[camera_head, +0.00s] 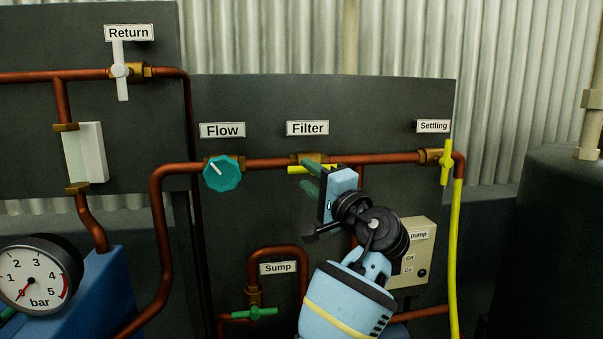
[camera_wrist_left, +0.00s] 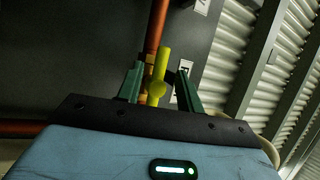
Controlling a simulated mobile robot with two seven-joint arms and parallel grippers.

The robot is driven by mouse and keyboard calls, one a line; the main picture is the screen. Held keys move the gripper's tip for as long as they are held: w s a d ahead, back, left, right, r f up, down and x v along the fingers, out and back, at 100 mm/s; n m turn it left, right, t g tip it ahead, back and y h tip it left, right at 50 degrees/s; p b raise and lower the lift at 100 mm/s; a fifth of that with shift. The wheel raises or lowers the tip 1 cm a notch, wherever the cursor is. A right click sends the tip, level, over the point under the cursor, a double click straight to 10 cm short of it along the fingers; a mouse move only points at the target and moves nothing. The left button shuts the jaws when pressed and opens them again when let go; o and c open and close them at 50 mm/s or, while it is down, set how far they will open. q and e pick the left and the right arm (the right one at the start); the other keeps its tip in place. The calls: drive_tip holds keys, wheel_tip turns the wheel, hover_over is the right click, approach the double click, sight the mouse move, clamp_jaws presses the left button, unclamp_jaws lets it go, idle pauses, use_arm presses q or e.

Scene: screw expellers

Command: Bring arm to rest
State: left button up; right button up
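My left gripper (camera_head: 306,173) is at the Filter valve, with its arm coming up from the bottom of the head view. Its two green fingers stand apart. The yellow Filter handle (camera_head: 295,170) lies along the copper pipe, partly hidden behind the fingers. In the left wrist view, the yellow handle (camera_wrist_left: 160,66) shows between the spread fingers of my left gripper (camera_wrist_left: 160,72), with visible gaps on both sides. Whether the fingertips reach around the handle or stop short of it is hard to tell. My right gripper is in neither view.
The teal Flow knob (camera_head: 223,173) is left of the gripper, the yellow Settling handle (camera_head: 446,162) to the right. The pump box (camera_head: 416,255) is behind my arm. The green Sump handle (camera_head: 255,313) is low. A pressure gauge (camera_head: 38,275) and white Return handle (camera_head: 120,70) are left.

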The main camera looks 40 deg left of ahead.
use_arm(q)
drive_tip(key=shift+v, duration=1.05)
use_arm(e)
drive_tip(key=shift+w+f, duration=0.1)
use_arm(q)
wheel_tip(320, 180, down, 26)
drive_tip(key=d+m+t+h+p, duration=0.3)
drive_tip(key=m+t+h, duration=0.3)
drive_tip(key=h, duration=0.2)
drive_tip(key=s+d+f+h+p, duration=0.25)
drive_tip(key=s+f+h, duration=0.35)
drive_tip(key=f, duration=0.5)
drive_tip(key=s+d+f+n+g+h+p, duration=0.1)
drive_tip(key=s+d+f+h, duration=0.15)
drive_tip(key=s+f, duration=0.45)
drive_tip(key=s+d+f+g+h+p, duration=0.1)
drive_tip(key=s+d+f+h, duration=0.2)
drive_tip(key=s, duration=0.8)
drive_tip(key=s+d+n+h+p, duration=0.1)
drive_tip(key=s+d+n, duration=0.1)
drive_tip(key=s, duration=0.7)
drive_tip(key=s+d+f+n+g+h+p, duration=0.1)
drive_tip(key=s+d+n, duration=0.2)
drive_tip(key=s, duration=0.7)
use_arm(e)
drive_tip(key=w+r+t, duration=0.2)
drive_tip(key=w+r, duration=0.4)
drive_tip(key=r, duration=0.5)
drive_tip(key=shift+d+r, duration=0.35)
